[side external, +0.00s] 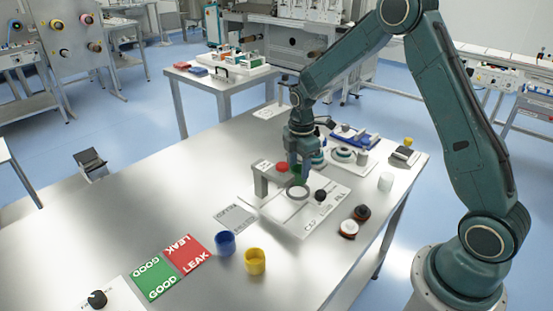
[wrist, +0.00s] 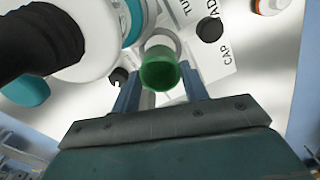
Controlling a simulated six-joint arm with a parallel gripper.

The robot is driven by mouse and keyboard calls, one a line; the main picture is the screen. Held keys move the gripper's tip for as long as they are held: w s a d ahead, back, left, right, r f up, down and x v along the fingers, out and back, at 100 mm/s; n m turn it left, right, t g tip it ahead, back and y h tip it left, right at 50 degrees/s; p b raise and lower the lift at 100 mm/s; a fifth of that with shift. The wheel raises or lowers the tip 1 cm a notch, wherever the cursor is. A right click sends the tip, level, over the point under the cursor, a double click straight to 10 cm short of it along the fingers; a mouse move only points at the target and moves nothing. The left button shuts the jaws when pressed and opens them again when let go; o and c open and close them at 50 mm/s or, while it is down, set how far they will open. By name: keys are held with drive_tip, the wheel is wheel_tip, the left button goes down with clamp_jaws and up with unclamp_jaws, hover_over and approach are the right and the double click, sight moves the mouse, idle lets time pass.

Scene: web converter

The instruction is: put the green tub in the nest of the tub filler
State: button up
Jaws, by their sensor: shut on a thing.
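The green tub (wrist: 160,74) is held between the two fingers of my gripper (wrist: 160,88) in the wrist view. My gripper (side external: 299,168) is shut on it and sits low over the tub filler (side external: 262,183), a grey bracket on a white plate, in the side view. The nest (side external: 298,192) is a pale ring on that plate, just below the fingers. In the wrist view a pale ring (wrist: 160,40) shows partly behind the tub. I cannot tell whether the tub touches the nest. In the side view the tub is mostly hidden by the fingers.
A blue tub (side external: 225,243) and a yellow tub (side external: 254,261) stand at the front. A white tub (side external: 386,181) and dark-topped round parts (side external: 349,228) are to the right. A black knob (side external: 321,195) is close to the nest. Green and red mats lie front left.

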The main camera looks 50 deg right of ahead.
sight(299, 177)
drive_tip(key=shift+f, duration=0.1)
drive_tip(key=shift+f, duration=2)
drive_tip(key=shift+f, duration=0.1)
drive_tip(key=o, duration=0.9)
wheel_tip(299, 177, up, 12)
